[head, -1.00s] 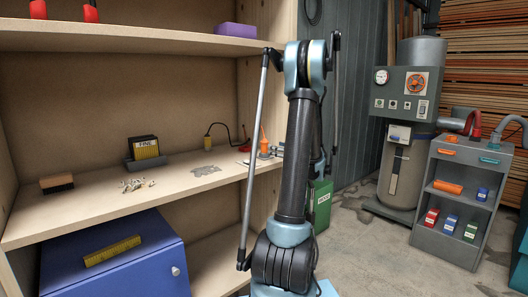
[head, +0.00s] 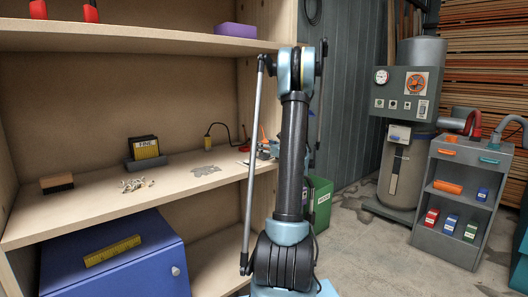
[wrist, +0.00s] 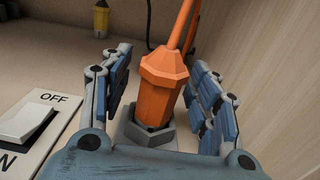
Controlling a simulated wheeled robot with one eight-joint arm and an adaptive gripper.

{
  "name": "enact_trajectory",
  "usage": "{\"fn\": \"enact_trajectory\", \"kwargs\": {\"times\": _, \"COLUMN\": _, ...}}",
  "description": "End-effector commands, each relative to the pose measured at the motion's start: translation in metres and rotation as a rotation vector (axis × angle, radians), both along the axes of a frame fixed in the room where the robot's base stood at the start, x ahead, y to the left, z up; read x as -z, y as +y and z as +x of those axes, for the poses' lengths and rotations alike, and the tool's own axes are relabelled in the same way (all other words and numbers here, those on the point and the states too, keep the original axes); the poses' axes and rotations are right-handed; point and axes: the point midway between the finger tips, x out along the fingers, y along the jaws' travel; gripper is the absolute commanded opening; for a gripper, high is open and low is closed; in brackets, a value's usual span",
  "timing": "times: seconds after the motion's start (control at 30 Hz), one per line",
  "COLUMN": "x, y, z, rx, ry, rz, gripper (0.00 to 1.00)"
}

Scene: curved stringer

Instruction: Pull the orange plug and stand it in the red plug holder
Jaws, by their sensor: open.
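The orange plug (wrist: 164,85) stands in a grey hexagonal socket (wrist: 150,133) in the wrist view, with its orange cord end rising from the top. My gripper (wrist: 162,95) is open, its blue-padded fingers to the left and right of the plug with gaps showing. In the head view only a small orange part of the plug (head: 264,134) shows beside my arm, at the shelf's right end. My arm hides most of that spot. I cannot clearly make out a red plug holder in either view.
A white rocker switch (wrist: 28,122) marked OFF is left of the socket. A yellow plug (wrist: 101,18) stands behind. A wooden wall (wrist: 275,80) rises close on the right. The shelf (head: 110,205) also holds a brush (head: 57,183) and scattered small pieces (head: 136,185).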

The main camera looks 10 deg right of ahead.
Motion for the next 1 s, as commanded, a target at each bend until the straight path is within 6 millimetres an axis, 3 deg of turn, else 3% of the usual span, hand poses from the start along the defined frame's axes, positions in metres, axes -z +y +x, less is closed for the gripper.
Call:
{"fn": "enact_trajectory", "kwargs": {"times": 0.13, "x": 0.0, "y": 0.0, "z": 0.0, "rx": 0.0, "ry": 0.0, "rz": 0.0, "gripper": 0.56}}
{"fn": "enact_trajectory", "kwargs": {"times": 0.33, "x": 0.0, "y": 0.0, "z": 0.0, "rx": 0.0, "ry": 0.0, "rz": 0.0, "gripper": 0.1}}
{"fn": "enact_trajectory", "kwargs": {"times": 0.37, "x": 0.0, "y": 0.0, "z": 0.0, "rx": 0.0, "ry": 0.0, "rz": 0.0, "gripper": 0.08}}
{"fn": "enact_trajectory", "kwargs": {"times": 0.77, "x": -0.006, "y": 0.0, "z": -0.001, "rx": 0.0, "ry": 0.0, "rz": 0.0, "gripper": 0.08}}
{"fn": "enact_trajectory", "kwargs": {"times": 1.0, "x": -0.039, "y": 0.0, "z": -0.001, "rx": 0.0, "ry": 0.0, "rz": 0.0, "gripper": 0.08}}
